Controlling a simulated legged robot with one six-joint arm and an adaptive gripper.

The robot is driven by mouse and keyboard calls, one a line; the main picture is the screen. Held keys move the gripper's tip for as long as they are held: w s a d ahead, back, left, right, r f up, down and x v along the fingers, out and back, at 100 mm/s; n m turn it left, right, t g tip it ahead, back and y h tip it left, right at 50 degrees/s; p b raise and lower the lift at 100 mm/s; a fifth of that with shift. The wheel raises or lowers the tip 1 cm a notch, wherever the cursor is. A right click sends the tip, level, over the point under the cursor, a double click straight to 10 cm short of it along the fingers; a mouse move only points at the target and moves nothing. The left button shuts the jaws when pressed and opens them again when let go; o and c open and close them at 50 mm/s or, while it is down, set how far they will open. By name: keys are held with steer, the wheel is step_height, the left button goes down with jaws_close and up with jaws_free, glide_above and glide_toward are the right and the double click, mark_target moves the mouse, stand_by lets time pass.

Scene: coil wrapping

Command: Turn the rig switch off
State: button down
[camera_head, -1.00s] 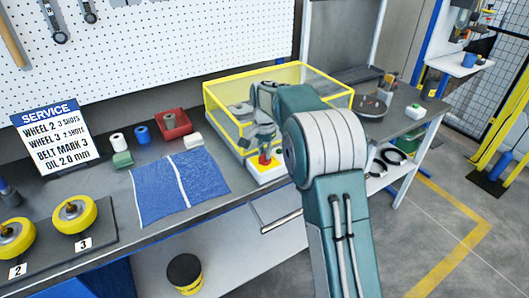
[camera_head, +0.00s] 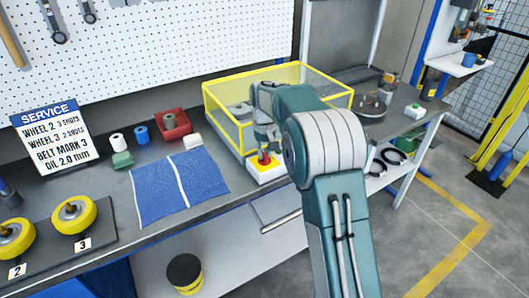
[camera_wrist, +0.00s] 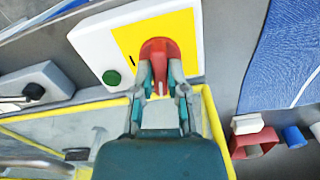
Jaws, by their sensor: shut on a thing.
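The rig switch is a white box (camera_head: 266,173) with a yellow face (camera_wrist: 176,36), a red knob (camera_wrist: 155,47) and a green button (camera_wrist: 111,77). It sits at the bench's front edge, beside the yellow-framed clear guard. The red knob also shows in the head view (camera_head: 264,159). My gripper (camera_wrist: 160,76) is shut on the red knob, with one finger on each side of it. The fingers cover the knob's lower sides. A pale mark on the knob shows between the fingers and points toward my wrist.
The yellow-framed guard (camera_head: 228,122) stands close behind the switch. A blue mat (camera_head: 170,188) lies to the left, with a red bin (camera_head: 172,126) and small rolls behind it. Numbered yellow wheels (camera_head: 75,214) and a service sign (camera_head: 55,133) are farther left.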

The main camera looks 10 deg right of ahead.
steer(key=shift+w+n, duration=0.15)
steer(key=shift+n, duration=0.95)
steer(key=c, duration=0.7)
jaws_free()
steer(key=shift+o, duration=0.2)
step_height(320, 180, up, 12)
steer(key=shift+a, duration=0.1)
